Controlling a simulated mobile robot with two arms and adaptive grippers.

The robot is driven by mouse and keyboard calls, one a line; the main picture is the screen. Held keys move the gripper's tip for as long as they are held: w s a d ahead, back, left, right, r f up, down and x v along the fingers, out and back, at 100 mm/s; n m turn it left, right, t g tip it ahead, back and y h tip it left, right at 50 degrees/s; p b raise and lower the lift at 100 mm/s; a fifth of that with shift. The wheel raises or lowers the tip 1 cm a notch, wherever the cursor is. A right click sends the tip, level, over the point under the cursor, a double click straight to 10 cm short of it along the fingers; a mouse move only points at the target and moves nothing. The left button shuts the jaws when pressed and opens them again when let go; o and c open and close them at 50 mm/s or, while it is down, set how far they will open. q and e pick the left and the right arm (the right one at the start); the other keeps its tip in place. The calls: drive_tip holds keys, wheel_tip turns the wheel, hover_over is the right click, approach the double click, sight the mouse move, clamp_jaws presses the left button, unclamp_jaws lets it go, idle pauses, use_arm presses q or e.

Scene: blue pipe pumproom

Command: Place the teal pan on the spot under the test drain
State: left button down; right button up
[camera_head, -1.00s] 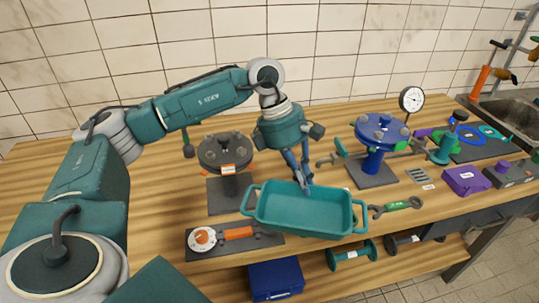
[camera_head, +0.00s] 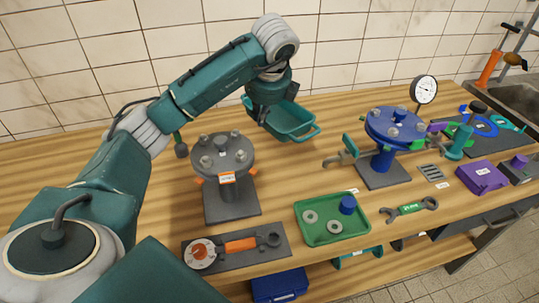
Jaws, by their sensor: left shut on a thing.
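The teal pan (camera_head: 294,124) is in the upper middle, over the back of the bench, between the grey flange stand and the blue flange stand. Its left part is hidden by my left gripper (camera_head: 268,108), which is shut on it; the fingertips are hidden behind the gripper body. I cannot tell whether the pan touches the bench. A small tap with a teal handle (camera_head: 349,147) sticks out left of the blue flange stand (camera_head: 381,160), to the right of the pan; it looks like the test drain. No marked spot is clear under it. My right gripper is out of view.
The grey flange stand (camera_head: 225,160) stands left of the pan. A green tray (camera_head: 333,231) with rings and a blue piece lies in front. The tiled wall is behind.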

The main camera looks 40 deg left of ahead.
use_arm(q)
drive_tip(key=f+p, duration=0.1)
drive_tip(key=f, duration=0.3)
drive_tip(key=f+p, duration=0.1)
drive_tip(key=f, duration=0.3)
drive_tip(key=f+p, duration=0.1)
drive_tip(key=f, duration=0.3)
drive_tip(key=shift+s+d+f, duration=0.15)
drive_tip(key=shift+s+d, duration=0.05)
drive_tip(key=shift+d, duration=0.05)
drive_tip(key=shift+f, duration=0.1)
drive_tip(key=w+d+p, duration=0.2)
drive_tip(key=w, duration=0.1)
drive_tip(key=shift+d+r, duration=0.2)
drive_tip(key=shift+d, duration=0.2)
drive_tip(key=shift+f+p, duration=0.45)
drive_tip(key=shift+f, duration=0.35)
drive_tip(key=shift+a, duration=0.1)
drive_tip(key=shift+f, duration=0.1)
drive_tip(key=c, duration=1.9)
unclamp_jaws()
